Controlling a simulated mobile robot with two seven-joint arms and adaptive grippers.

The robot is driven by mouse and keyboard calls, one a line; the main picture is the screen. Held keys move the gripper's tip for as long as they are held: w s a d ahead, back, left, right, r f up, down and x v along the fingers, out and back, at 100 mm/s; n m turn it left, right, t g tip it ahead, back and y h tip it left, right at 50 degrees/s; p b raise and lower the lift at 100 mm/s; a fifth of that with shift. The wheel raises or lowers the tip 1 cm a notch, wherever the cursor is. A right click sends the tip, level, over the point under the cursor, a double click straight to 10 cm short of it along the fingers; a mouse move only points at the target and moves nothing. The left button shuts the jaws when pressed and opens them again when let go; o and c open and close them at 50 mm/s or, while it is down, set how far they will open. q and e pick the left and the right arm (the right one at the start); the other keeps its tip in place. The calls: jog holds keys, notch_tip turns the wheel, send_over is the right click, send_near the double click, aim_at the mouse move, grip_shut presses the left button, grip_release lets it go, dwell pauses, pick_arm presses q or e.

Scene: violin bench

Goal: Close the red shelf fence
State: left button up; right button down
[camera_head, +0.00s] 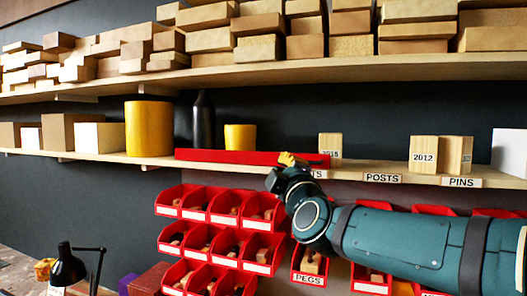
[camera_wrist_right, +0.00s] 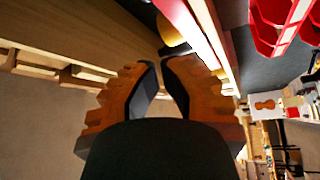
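The red shelf fence (camera_head: 225,156) is a long flat red bar along the front edge of the middle shelf (camera_head: 95,155), left of the labels. Its right end is partly hidden behind my right gripper (camera_head: 290,160), which is at the fence's right part. In the right wrist view, my right gripper (camera_wrist_right: 159,64) has its fingertips almost together with nothing visible held between them. A red strip that looks like the fence (camera_wrist_right: 187,28) runs just right of the fingers. I cannot tell whether they touch. My left gripper is not in view.
Wooden blocks (camera_head: 424,154) stand to the right. Red bins (camera_head: 212,240) hang below. The upper shelf (camera_head: 330,71) holds stacked wood above.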

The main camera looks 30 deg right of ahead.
jog(key=r+p+x, duration=0.1)
jog(key=p+x, duration=0.1)
jog(key=x, duration=0.8)
jog(key=s, duration=0.1)
jog(key=s+d+f, duration=0.1)
jog(key=s+d, duration=0.1)
jog(key=shift+s+d+f, duration=0.25)
jog(key=shift+f, duration=0.15)
